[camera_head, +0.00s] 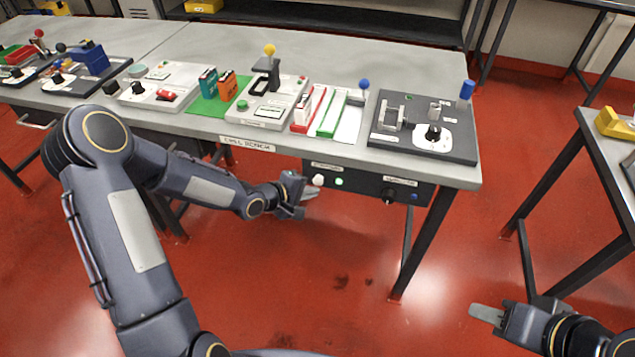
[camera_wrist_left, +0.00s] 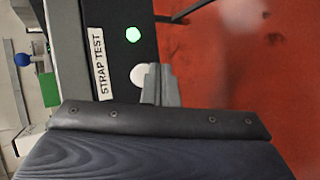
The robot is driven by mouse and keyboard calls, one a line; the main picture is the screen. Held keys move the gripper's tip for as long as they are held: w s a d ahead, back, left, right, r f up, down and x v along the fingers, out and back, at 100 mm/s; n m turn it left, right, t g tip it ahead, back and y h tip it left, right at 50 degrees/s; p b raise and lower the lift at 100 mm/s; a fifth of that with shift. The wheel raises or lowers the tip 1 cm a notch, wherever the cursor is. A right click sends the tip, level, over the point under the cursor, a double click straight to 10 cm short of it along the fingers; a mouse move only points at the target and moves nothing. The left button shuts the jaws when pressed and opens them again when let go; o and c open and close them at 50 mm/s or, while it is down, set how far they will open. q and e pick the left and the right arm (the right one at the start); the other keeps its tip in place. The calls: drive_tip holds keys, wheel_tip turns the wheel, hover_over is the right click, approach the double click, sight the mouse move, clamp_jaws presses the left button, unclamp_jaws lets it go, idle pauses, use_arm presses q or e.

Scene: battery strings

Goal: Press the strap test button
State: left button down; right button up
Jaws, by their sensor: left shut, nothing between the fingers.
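The strap test button is a round white knob (camera_head: 318,180) on the dark panel (camera_head: 360,186) under the front edge of the bench. It also shows as a white disc in the left wrist view (camera_wrist_left: 138,75), beside a "STRAP TEST" label (camera_wrist_left: 99,68). A green light (camera_head: 339,182) is lit next to it, also visible in the wrist view (camera_wrist_left: 133,34). My left gripper (camera_head: 302,203) is shut and empty, its fingertips close to the button; I cannot tell whether they touch. In the wrist view the fingers (camera_wrist_left: 161,84) partly overlap the button's edge. My right gripper (camera_head: 484,314) is low at the right, away from the bench.
The panel also has a black knob (camera_head: 388,195) at its right. The bench top (camera_head: 270,52) holds several test stations, including a green mat (camera_head: 205,107) with batteries and a dark board (camera_head: 460,135). A second table (camera_head: 612,150) stands at the right. Red floor is open between.

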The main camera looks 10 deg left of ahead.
use_arm(q)
drive_tip(key=s, duration=0.5)
drive_tip(key=shift+a+r, duration=0.1)
idle(0.8)
drive_tip(key=s+a+r+m+g+y+p, duration=0.1)
drive_tip(key=s+a+r+m+y, duration=0.3)
drive_tip(key=r, duration=0.3)
drive_tip(key=s+a+r+m+g+y, duration=0.1)
drive_tip(key=s+a+r, duration=0.3)
drive_tip(key=s+r, duration=0.2)
drive_tip(key=s+d+r+m+g+h, duration=0.1)
drive_tip(key=s+r+m, duration=0.1)
drive_tip(key=s, duration=0.6)
drive_tip(key=s+d+r+m+h+p, duration=0.1)
drive_tip(key=s+d+r+m, duration=0.1)
drive_tip(key=s, duration=0.6)
wheel_tip(320, 180, up, 3)
drive_tip(key=shift+f+m+g, duration=0.2)
drive_tip(key=shift+m+g, duration=0.2)
drive_tip(key=shift+m, duration=0.4)
drive_tip(key=shift+w+d, duration=0.1)
